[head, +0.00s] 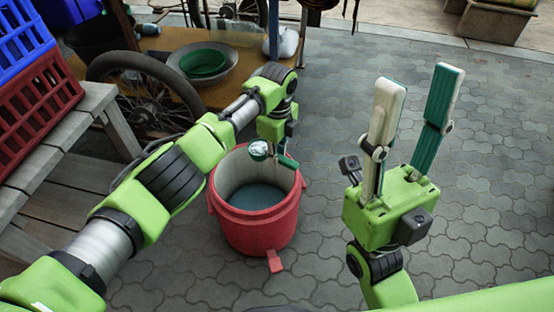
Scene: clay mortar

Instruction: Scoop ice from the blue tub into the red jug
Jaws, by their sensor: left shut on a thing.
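The red jug (256,228) is a wide, open-topped round container with a pale inner wall and a red spout low on its front. It stands upright on the paving, with a grey-blue surface inside. My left gripper (283,158) is over its mouth, pointing down, shut on a small scoop (258,150). The scoop's round end looks silvery white with a teal edge; whether it holds ice is too small to tell. Its handle is mostly hidden by the gripper. My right gripper (418,100) is open and empty, fingers pointing up. I cannot identify the blue tub.
Blue (22,30) and red crates (40,100) sit on a wooden bench (75,190) at left.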

